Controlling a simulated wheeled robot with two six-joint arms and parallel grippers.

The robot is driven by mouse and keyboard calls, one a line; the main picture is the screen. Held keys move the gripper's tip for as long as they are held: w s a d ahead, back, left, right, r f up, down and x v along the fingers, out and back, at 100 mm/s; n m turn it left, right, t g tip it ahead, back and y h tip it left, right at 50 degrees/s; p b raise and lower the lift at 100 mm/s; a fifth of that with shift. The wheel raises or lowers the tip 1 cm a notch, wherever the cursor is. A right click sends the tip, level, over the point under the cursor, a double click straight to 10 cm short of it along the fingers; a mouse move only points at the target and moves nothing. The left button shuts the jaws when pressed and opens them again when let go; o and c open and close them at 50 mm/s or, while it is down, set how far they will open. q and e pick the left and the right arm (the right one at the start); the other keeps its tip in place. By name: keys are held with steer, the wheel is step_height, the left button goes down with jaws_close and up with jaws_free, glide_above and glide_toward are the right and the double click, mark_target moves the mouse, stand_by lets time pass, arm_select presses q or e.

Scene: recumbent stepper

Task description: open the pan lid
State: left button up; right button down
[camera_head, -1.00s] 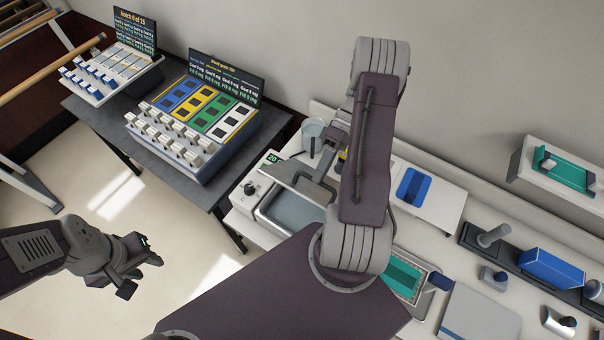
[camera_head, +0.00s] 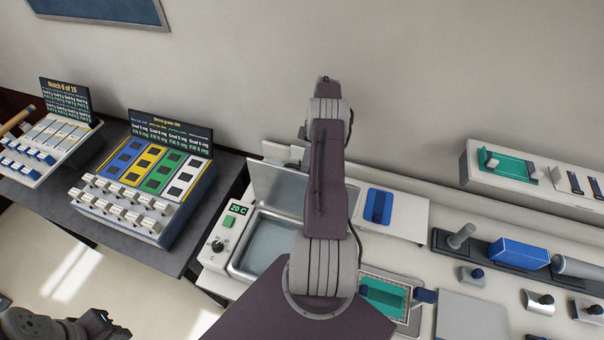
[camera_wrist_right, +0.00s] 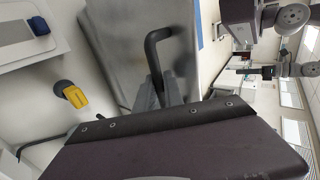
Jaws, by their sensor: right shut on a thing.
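The pan (camera_head: 236,262) is a rectangular metal basin with greyish-blue contents, set in a white heater unit. Its flat grey lid (camera_head: 272,184) stands raised and steeply tilted at the pan's back edge. In the right wrist view the lid (camera_wrist_right: 112,45) fills the upper middle, with a dark bent handle (camera_wrist_right: 153,50) on it. My right gripper (camera_wrist_right: 166,92) is shut on the handle; the arm hides it in the head view, along with the lid's right part. My left gripper (camera_head: 103,326) is at the bottom left, cut off by the frame, far from the pan.
A green display and button (camera_head: 229,221) sit left of the pan. A white unit with a blue inset (camera_head: 378,206) stands right of the lid. A dark table (camera_head: 190,240) with colored panels is at left. The wall rises close behind the bench.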

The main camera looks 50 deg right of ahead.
steer(key=shift+w+d+f, duration=0.1)
steer(key=shift+d+f, duration=0.05)
steer(key=shift+f, duration=0.1)
steer(key=shift+w+d, duration=0.1)
steer(key=shift+d, duration=0.1)
steer(key=c, duration=1.7)
jaws_free()
steer(key=shift+w, duration=0.1)
